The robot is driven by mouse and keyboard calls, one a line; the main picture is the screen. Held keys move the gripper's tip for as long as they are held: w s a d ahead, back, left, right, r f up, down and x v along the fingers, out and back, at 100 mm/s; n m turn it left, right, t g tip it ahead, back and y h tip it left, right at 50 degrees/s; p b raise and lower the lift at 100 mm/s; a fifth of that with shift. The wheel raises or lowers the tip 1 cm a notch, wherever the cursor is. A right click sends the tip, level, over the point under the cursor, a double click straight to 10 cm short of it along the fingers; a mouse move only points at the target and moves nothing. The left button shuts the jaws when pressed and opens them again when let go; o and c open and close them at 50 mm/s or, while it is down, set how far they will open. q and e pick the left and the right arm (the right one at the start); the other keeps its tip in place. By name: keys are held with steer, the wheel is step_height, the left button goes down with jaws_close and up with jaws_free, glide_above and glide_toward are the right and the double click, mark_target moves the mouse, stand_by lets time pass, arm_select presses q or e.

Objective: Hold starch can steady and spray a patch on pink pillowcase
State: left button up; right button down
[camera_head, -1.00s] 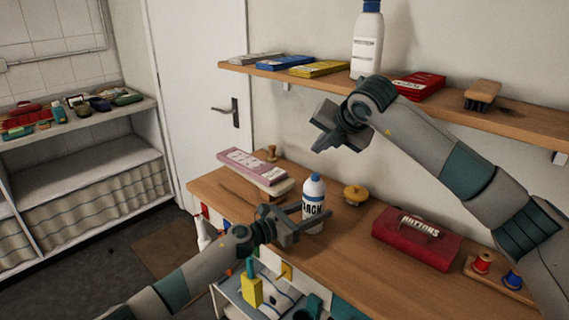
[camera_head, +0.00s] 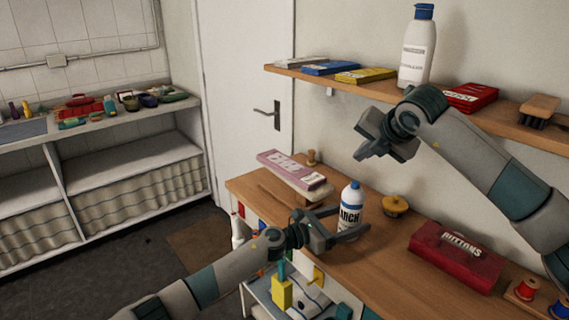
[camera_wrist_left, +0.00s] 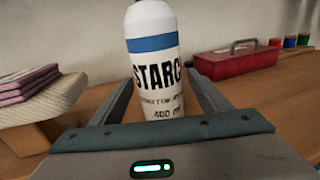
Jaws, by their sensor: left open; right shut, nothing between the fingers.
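The starch can (camera_head: 352,207) is a white bottle with a blue cap and blue band, upright on the wooden counter. My left gripper (camera_head: 353,219) is open and low at the can. In the left wrist view the can (camera_wrist_left: 155,62) stands between its two spread fingers, its lower part hidden by the gripper body. The pillowcase's edge (camera_wrist_left: 38,88) also shows in the left wrist view. My right gripper (camera_head: 366,151) is shut and empty, in the air above the counter.
A red buttons box (camera_head: 455,256), a yellow-brown knobbed item (camera_head: 395,205) and thread spools (camera_head: 527,289) sit right of the can. A shelf (camera_head: 380,88) with a white bottle (camera_head: 417,50) and packets runs above. A cart with bottles (camera_head: 282,293) stands below.

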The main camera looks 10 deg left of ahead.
arm_select(q)
steer(key=v, duration=1.1)
steer(key=shift+a, duration=0.15)
steer(key=shift+s+a, duration=0.1)
